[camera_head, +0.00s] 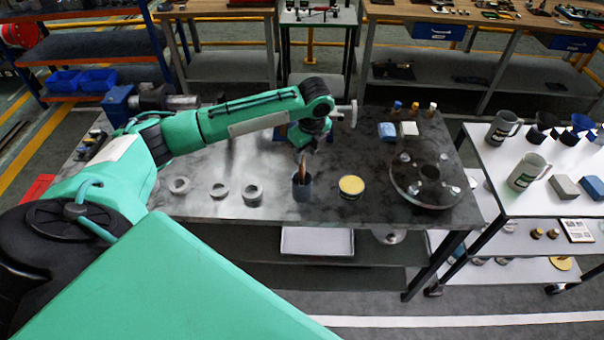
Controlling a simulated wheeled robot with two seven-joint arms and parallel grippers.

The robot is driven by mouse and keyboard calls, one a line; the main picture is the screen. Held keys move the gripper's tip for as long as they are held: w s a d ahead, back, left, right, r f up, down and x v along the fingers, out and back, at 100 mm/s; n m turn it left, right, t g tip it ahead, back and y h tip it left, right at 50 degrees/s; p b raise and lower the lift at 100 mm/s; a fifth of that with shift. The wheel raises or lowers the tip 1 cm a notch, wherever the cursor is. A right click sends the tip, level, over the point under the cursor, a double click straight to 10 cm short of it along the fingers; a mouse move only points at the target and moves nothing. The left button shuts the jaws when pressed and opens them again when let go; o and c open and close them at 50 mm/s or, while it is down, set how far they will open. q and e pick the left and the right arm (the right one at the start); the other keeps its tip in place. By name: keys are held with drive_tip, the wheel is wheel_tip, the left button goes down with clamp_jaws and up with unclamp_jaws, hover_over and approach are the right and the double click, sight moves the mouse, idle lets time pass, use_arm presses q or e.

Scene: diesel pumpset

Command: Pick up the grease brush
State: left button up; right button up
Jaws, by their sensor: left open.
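A grease brush (302,173) with a brown handle stands in a dark grey cup (302,190) near the front middle of the dark worktable (335,215). Only the upper part of the brush shows; the rest is hidden inside the cup. My left arm reaches in from the left. My left gripper (303,156) points down just above the brush handle. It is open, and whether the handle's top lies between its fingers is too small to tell. My right gripper is not in view.
A yellow-topped tin (351,186) stands right of the cup. Several metal rings, one of them here (253,193), lie to its left. A round dark plate (427,180) with metal parts lies farther right. A white shelf cart (510,160) holds mugs.

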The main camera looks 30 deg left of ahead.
use_arm(q)
drive_tip(key=f, duration=0.1)
drive_tip(key=p, duration=0.3)
hover_over(302, 183)
drive_tip(key=f, duration=0.5)
drive_tip(key=shift+w+a, duration=0.25)
drive_tip(key=shift+f, duration=0.35)
drive_tip(key=shift+c, duration=0.7)
clamp_jaws()
